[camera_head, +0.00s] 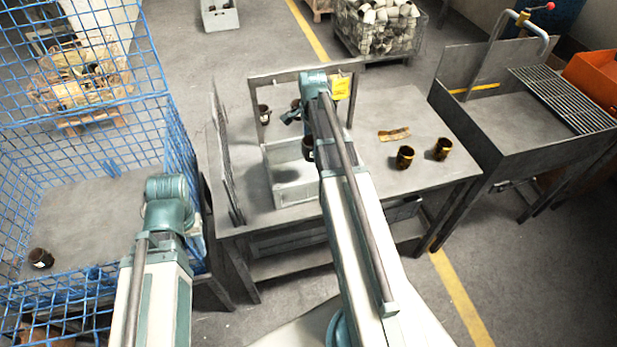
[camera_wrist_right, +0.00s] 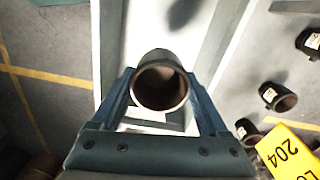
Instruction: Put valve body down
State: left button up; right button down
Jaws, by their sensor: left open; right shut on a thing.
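My right gripper (camera_wrist_right: 160,88) is shut on a dark, hollow, cylindrical valve body (camera_wrist_right: 160,82), its open end facing the wrist camera. In the head view this valve body (camera_head: 308,149) is partly hidden by my right arm and hangs over the grey open box (camera_head: 290,197) on the table. A dark shadow falls inside the box, whose visible floor looks empty. My left gripper (camera_head: 168,190) is at the left, beside the blue mesh cage; its fingers are hidden by its own wrist.
Two dark cylinders (camera_head: 405,157) and a brown piece (camera_head: 394,134) are on the table's right (camera_head: 440,178). More parts stand near a frame with a yellow label (camera_head: 341,88). A blue mesh cage (camera_head: 80,95) and an upright grey panel (camera_head: 226,160) bound the left side.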

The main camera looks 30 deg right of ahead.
aim_at(312, 158)
jog(key=shift+f+b, duration=3.1)
jog(key=shift+f, duration=0.1)
notch_tip(312, 158, down, 4)
jog(key=b, duration=0.4)
jog(key=shift+r, duration=0.15)
grip_release()
